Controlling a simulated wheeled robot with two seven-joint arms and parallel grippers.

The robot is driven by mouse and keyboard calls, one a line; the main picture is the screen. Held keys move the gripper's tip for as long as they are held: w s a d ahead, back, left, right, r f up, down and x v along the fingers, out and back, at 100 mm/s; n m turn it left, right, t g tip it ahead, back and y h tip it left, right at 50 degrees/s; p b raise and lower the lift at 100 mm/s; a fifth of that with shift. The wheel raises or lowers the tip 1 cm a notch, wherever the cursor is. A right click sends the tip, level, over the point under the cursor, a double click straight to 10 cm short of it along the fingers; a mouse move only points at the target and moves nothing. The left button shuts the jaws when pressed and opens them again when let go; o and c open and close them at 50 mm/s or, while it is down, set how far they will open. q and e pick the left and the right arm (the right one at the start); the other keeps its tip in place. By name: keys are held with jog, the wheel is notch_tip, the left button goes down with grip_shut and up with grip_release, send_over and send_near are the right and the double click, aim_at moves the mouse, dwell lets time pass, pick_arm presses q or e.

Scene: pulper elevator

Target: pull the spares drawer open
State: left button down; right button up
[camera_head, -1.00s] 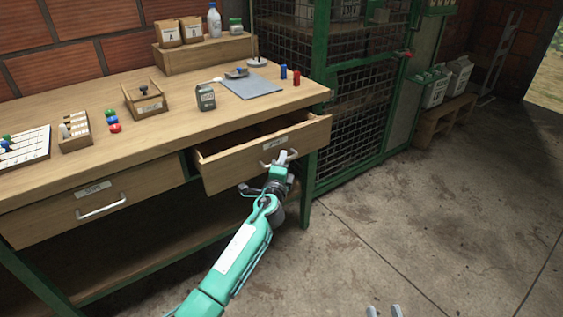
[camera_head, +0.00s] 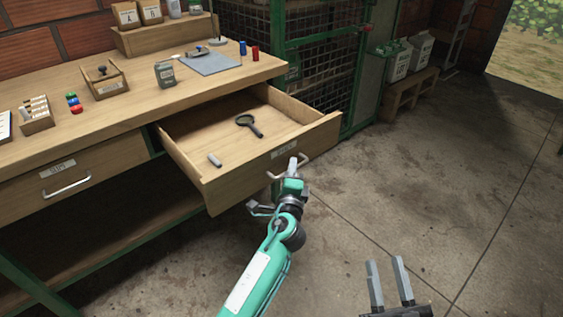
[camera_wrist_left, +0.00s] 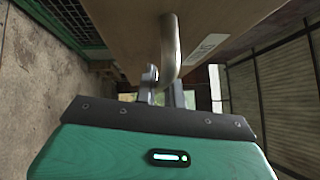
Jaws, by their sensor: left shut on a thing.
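The spares drawer (camera_head: 215,171) is pulled well out of the right part of the workbench. My left gripper (camera_head: 290,168) is shut on the drawer's metal handle (camera_head: 303,168). In the left wrist view the fingers (camera_wrist_left: 162,88) close around the curved handle (camera_wrist_left: 171,50). My right gripper (camera_head: 390,285) is at the bottom right of the head view, fingers apart and empty, over the floor.
The wooden workbench (camera_head: 120,110) carries boxes, a carton, a grey mat (camera_head: 208,64) and small coloured pieces. A second drawer (camera_head: 75,178) on the left is shut. A green mesh cage (camera_head: 325,60) stands behind the open drawer. The concrete floor to the right is clear.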

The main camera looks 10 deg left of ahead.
pick_arm(q)
jog(key=shift+s+d, duration=0.45)
jog(key=shift+d, duration=0.1)
pick_arm(e)
jog(key=shift+d+r, duration=0.1)
jog(key=shift+r, duration=0.3)
pick_arm(q)
jog(key=c, duration=1.5)
grip_release()
jog(key=s+d+f, duration=0.1)
jog(key=s, duration=1.2)
jog(key=shift+s+d+f, duration=0.25)
jog(key=shift+s+f, duration=0.05)
jog(key=shift+f, duration=0.1)
pick_arm(e)
jog(key=shift+r+t, duration=0.15)
jog(key=shift+t, duration=0.15)
